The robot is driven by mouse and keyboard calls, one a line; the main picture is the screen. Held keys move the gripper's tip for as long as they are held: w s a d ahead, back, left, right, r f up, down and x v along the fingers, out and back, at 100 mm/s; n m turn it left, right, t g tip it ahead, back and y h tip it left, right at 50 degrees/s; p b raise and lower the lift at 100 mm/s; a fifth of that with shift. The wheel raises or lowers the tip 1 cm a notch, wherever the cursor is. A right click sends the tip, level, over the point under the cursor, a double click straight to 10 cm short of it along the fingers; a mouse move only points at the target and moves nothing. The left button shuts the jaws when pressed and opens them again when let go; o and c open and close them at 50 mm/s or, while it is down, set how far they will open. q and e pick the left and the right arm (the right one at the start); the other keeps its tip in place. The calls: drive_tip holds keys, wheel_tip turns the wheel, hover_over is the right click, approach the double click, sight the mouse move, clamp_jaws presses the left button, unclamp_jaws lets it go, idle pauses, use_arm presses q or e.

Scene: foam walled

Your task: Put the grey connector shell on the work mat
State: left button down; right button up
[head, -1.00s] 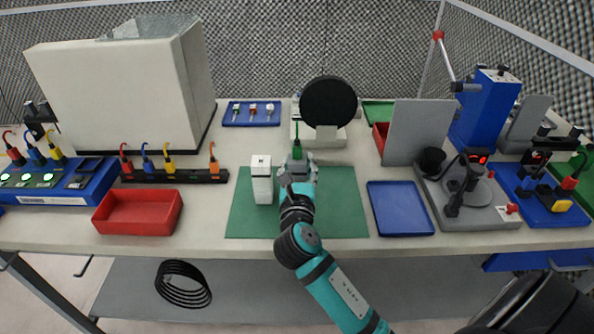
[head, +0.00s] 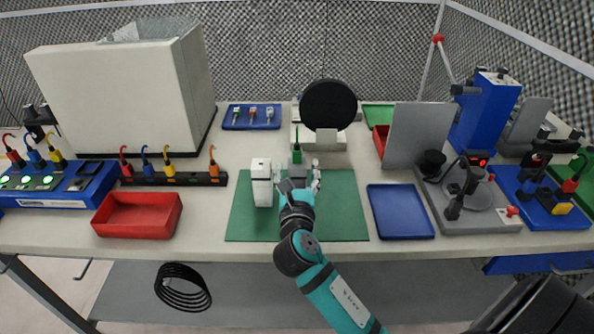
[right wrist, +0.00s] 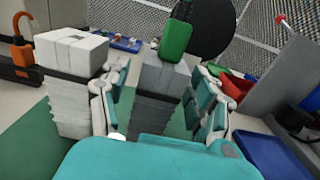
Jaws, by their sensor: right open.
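The grey connector shell (head: 297,171) stands upright over the green work mat (head: 343,212), with a green piece (head: 297,157) on its top. In the right wrist view the shell (right wrist: 158,82) is between my fingers, its sides ribbed lower down. My right gripper (head: 298,176) is open around it. In the right wrist view gaps show between the fingers (right wrist: 162,92) and the shell. The shell's foot is hidden by the gripper, so its contact with the mat cannot be seen. My left gripper is not in view.
A white block (head: 262,184) stands on the mat just left of the gripper. A black disc (head: 328,104) on a stand is behind. A blue tray (head: 400,211) lies right of the mat, a red tray (head: 137,215) to the left. The mat's right part is clear.

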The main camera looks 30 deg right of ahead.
drive_tip(key=b+v, duration=0.1)
drive_tip(key=v, duration=1)
drive_tip(key=shift+s, duration=0.2)
